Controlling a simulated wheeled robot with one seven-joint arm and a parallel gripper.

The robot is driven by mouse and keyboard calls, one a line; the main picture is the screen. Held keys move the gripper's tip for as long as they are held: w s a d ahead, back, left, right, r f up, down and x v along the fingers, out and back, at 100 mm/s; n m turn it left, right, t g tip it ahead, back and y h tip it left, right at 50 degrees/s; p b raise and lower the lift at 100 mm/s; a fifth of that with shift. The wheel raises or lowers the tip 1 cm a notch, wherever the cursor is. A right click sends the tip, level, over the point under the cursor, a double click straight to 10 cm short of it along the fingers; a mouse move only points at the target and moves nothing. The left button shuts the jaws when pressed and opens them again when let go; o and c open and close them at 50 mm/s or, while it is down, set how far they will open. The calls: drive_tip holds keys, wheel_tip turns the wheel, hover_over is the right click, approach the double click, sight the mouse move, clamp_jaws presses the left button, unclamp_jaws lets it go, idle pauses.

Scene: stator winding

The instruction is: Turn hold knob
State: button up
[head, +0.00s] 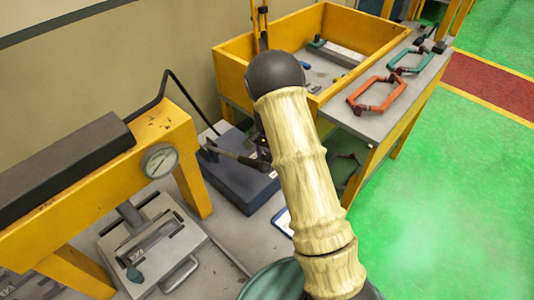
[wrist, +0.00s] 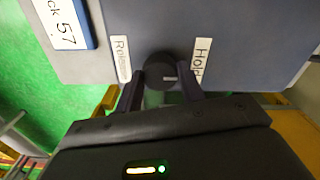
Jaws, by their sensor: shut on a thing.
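The hold knob (wrist: 160,68) is a round dark knob on the face of a dark blue-grey box in the wrist view. A "Release" label (wrist: 121,58) is to its left and a "Hold" label (wrist: 200,60) to its right. A small light mark shows on the knob's lower right part. My gripper (wrist: 162,84) is shut on the knob, with one dark finger on each side. In the head view the box (head: 232,186) sits on the grey bench beyond the yellow frame. My arm hides the knob there.
A yellow press frame (head: 165,125) with a round gauge (head: 159,161) stands at left. A yellow-walled bin (head: 235,60) is behind. Orange (head: 377,94) and green (head: 410,60) handled frames lie on a side table. A blue-edged sign (wrist: 66,22) is beside the box. Green floor at right is clear.

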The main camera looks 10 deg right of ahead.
drive_tip(key=shift+w+r, duration=0.15)
drive_tip(key=o, duration=1)
drive_tip(key=shift+c, duration=0.2)
wheel_tip(320, 180, up, 17)
drive_tip(key=b, duration=0.2)
drive_tip(key=shift+r, duration=0.15)
